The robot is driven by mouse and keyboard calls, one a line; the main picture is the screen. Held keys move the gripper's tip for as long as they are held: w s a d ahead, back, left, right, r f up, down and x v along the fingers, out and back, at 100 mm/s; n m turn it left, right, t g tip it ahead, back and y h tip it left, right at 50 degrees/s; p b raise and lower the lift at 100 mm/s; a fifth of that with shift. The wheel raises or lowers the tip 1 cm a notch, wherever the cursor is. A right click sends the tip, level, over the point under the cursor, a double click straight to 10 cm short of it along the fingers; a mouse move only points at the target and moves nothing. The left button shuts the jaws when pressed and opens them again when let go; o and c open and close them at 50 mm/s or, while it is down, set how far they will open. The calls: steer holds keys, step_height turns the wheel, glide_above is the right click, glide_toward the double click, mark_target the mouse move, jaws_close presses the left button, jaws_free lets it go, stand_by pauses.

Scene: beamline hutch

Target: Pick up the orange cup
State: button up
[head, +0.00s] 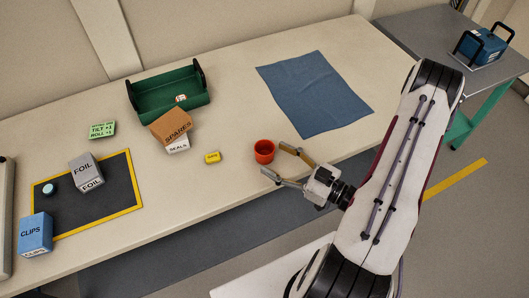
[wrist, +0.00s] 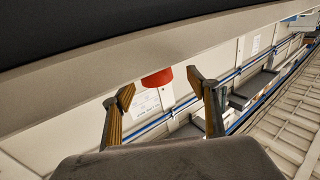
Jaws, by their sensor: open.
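The orange cup (head: 264,152) stands upright on the pale bench near its front edge, in the head view. My gripper (head: 277,165) is open beside it, at its right and front side, with the fingers pointing toward the cup. In the wrist view the red-orange cup (wrist: 157,78) shows beyond and between the two spread fingertips of my gripper (wrist: 160,88). Only part of the cup shows there. I see nothing between the fingers in the head view, and I cannot tell whether a finger touches the cup.
A small yellow box (head: 212,157) lies left of the cup. A brown SPARES box (head: 172,127) sits on a white SEALS box (head: 178,146), before a green tray (head: 150,97). A blue cloth (head: 322,98) lies flat behind the cup. The bench around the cup is mostly clear.

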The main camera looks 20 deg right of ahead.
mark_target(273, 153)
steer(key=shift+w, duration=0.15)
steer(key=shift+w+a+r, duration=0.2)
steer(key=shift+w+a, duration=0.05)
steer(key=shift+w, duration=0.4)
steer(key=shift+w+a+r, duration=0.15)
steer(key=shift+w+a, duration=0.1)
steer(key=shift+w, duration=0.4)
steer(key=shift+x, duration=1.05)
steer(key=c, duration=1.2)
